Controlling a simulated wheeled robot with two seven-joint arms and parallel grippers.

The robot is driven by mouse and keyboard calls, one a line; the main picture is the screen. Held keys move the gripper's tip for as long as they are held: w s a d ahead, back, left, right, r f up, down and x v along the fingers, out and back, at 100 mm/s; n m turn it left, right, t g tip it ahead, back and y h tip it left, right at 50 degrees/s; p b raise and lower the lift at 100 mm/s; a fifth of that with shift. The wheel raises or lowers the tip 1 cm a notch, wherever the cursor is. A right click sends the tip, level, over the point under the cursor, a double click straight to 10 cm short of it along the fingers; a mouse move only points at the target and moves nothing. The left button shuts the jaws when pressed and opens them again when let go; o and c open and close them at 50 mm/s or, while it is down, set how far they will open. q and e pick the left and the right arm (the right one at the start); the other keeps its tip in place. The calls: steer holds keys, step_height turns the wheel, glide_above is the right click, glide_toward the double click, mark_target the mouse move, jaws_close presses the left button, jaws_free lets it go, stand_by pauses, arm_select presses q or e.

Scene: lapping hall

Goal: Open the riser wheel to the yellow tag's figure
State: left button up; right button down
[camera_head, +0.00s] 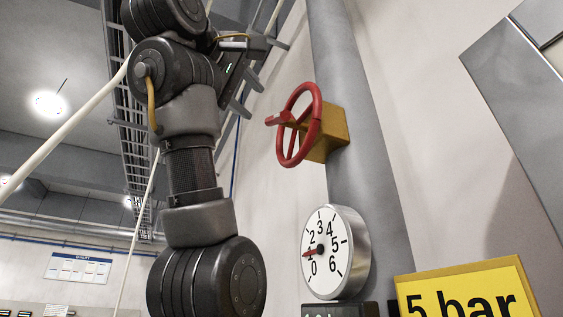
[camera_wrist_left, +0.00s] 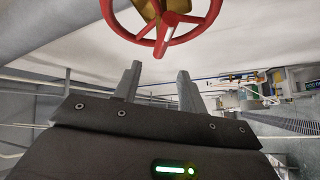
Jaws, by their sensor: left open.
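The red riser wheel (camera_head: 299,125) sits on a yellow valve body (camera_head: 333,130) on the grey riser pipe (camera_head: 350,90). A red handle knob sticks out from its rim. In the left wrist view the wheel (camera_wrist_left: 162,43) is just beyond my fingers. My left gripper (camera_head: 267,80) is open and empty, left of and above the wheel, apart from it; its fingers also show in the wrist view (camera_wrist_left: 155,80). The round gauge (camera_head: 326,250) has its red needle near 1. The yellow tag (camera_head: 462,300) reads "5 bar", its lower part cut off. My right gripper is out of view.
A dark display box (camera_head: 341,310) under the gauge is cut off by the frame. A grey metal panel (camera_head: 520,100) stands at the right. A cable ladder (camera_head: 130,130) and a notice board (camera_head: 78,268) are farther back.

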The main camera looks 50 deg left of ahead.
mark_target(269, 118)
arm_select(q)
steer(key=p+x, duration=0.7)
steer(key=x, duration=0.2)
steer(key=shift+d+r, duration=0.1)
steer(key=shift+r, duration=0.05)
steer(key=shift+w+a, duration=0.4)
steer(key=shift+w, duration=0.45)
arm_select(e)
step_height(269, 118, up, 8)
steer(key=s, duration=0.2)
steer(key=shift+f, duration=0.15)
arm_select(q)
steer(key=shift+c, duration=0.3)
steer(key=shift+s, duration=0.1)
jaws_close()
